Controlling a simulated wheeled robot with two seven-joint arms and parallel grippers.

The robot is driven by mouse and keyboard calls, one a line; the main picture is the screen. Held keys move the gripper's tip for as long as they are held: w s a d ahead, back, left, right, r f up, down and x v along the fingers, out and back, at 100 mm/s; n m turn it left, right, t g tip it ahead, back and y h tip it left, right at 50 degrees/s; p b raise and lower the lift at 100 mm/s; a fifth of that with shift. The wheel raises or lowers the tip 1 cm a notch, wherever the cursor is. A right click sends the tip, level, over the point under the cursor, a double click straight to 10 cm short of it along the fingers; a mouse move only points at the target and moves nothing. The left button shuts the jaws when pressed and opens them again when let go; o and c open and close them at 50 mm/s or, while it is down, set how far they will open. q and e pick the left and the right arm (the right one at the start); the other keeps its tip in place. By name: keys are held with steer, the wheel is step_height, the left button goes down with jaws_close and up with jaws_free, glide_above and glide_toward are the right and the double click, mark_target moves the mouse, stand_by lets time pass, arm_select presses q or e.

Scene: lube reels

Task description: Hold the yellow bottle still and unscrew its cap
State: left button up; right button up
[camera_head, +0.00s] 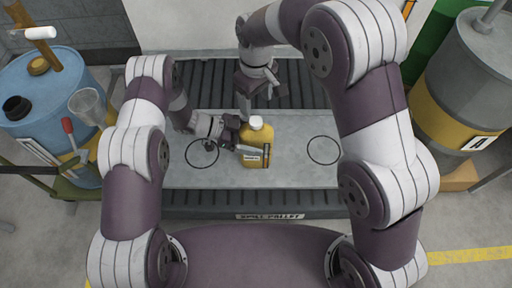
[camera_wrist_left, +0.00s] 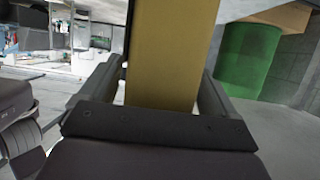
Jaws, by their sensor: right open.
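The yellow bottle (camera_head: 256,135) stands upright on the grey metal plate, its white cap (camera_head: 256,122) on top. A dark label shows on its front. My left gripper (camera_head: 252,152) reaches in from the left with its fingers on either side of the bottle's body. In the left wrist view the yellow bottle body (camera_wrist_left: 170,50) fills the space between the fingers, which appear to touch both sides. My right gripper (camera_head: 262,98) is open and empty, above and behind the cap, apart from it. Its exact height above the cap is hard to tell.
The metal plate (camera_head: 310,175) with two drawn circles lies on the black spill pallet (camera_head: 200,210). A blue drum (camera_head: 50,90) with a funnel and other items stands at left. A grey and yellow drum (camera_head: 460,85) stands at right. The plate's right circle is empty.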

mark_target(256, 121)
arm_select(q)
steer(key=c, duration=1.5)
jaws_close()
arm_select(e)
steer(key=m, duration=0.5)
steer(key=shift+m, duration=0.4)
steer(key=m, duration=1.1)
steer(key=shift+m, duration=0.4)
step_height(256, 121, down, 8)
steer(key=c, duration=1.1)
steer(key=n, duration=2.4)
steer(key=shift+r, duration=0.1)
steer(key=n, duration=1.1)
steer(key=shift+n, duration=0.4)
